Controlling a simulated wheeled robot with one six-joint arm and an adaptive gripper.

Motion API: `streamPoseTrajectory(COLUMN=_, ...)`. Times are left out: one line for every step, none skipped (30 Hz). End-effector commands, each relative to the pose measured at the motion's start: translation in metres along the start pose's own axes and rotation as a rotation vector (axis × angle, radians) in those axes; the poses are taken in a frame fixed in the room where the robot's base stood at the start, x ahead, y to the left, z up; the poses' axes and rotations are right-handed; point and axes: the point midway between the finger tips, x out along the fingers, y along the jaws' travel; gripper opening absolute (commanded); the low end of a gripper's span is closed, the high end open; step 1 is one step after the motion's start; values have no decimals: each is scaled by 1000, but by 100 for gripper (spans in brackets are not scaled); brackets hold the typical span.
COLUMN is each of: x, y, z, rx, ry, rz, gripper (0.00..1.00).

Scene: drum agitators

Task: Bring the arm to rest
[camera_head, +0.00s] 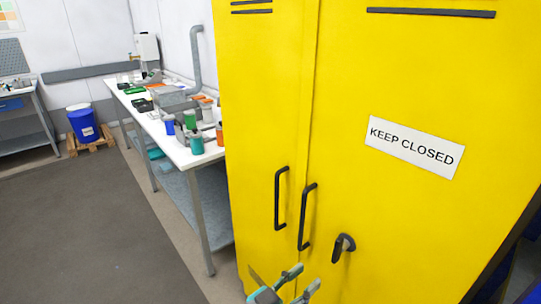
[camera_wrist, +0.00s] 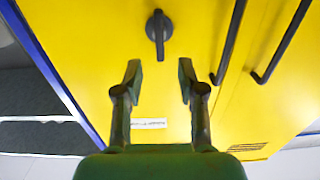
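My gripper (camera_head: 297,279) shows at the bottom edge of the head view, in front of the yellow cabinet (camera_head: 420,70), below its door handles. In the wrist view my gripper (camera_wrist: 160,78) has its two fingers apart with nothing between them. Only yellow door surface shows behind the gap. The black turn handle (camera_head: 343,246) is on the right door; in the wrist view the turn handle (camera_wrist: 159,32) is beyond the fingertips. I cannot tell the exact gap to the door. Both cabinet doors look closed.
Two black door handles (camera_head: 281,198) (camera_head: 307,217) stick out from the cabinet. A white bench (camera_head: 178,151) with bottles and trays stands left of it. A blue drum (camera_head: 83,124) sits on a wooden pallet (camera_head: 91,145) farther back. The grey floor (camera_head: 75,230) at left is clear.

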Motion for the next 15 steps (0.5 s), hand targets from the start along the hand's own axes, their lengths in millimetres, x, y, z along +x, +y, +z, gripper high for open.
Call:
streamPoseTrajectory(x=3, y=3, z=7, rx=-22, ry=-4, rz=-13, gripper=40)
streamPoseTrajectory(x=6, y=4, z=12, rx=-38, ry=-8, rz=-27, gripper=40)
streamPoseTrajectory(x=10, y=8, z=21, rx=-67, ry=-14, rz=-48, gripper=40)
streamPoseTrajectory(x=13, y=10, z=29, rx=-90, ry=-21, rz=-68, gripper=40)
streamPoseTrajectory(x=16, y=13, z=38, rx=-119, ry=-28, rz=-93, gripper=40)
streamPoseTrajectory(x=21, y=18, z=51, rx=-158, ry=-39, rz=-128, gripper=40)
streamPoseTrajectory(x=24, y=22, z=61, rx=-188, ry=-48, rz=-156, gripper=40)
streamPoseTrajectory(x=27, y=26, z=71, rx=-218, ry=-57, rz=-186, gripper=40)
streamPoseTrajectory(x=30, y=33, z=85, rx=-255, ry=-72, rz=-224, gripper=40)
streamPoseTrajectory(x=31, y=37, z=94, rx=-282, ry=-82, rz=-254, gripper=40)
streamPoseTrajectory(x=32, y=42, z=104, rx=-307, ry=-92, rz=-283, gripper=40)
streamPoseTrajectory(x=33, y=49, z=117, rx=-338, ry=-106, rz=-323, gripper=40)
streamPoseTrajectory(x=33, y=55, z=126, rx=-361, ry=-116, rz=-353, gripper=40)
streamPoseTrajectory(x=33, y=61, z=135, rx=-380, ry=-127, rz=-381, gripper=40)
streamPoseTrajectory(x=32, y=69, z=146, rx=-406, ry=-141, rz=-420, gripper=40)
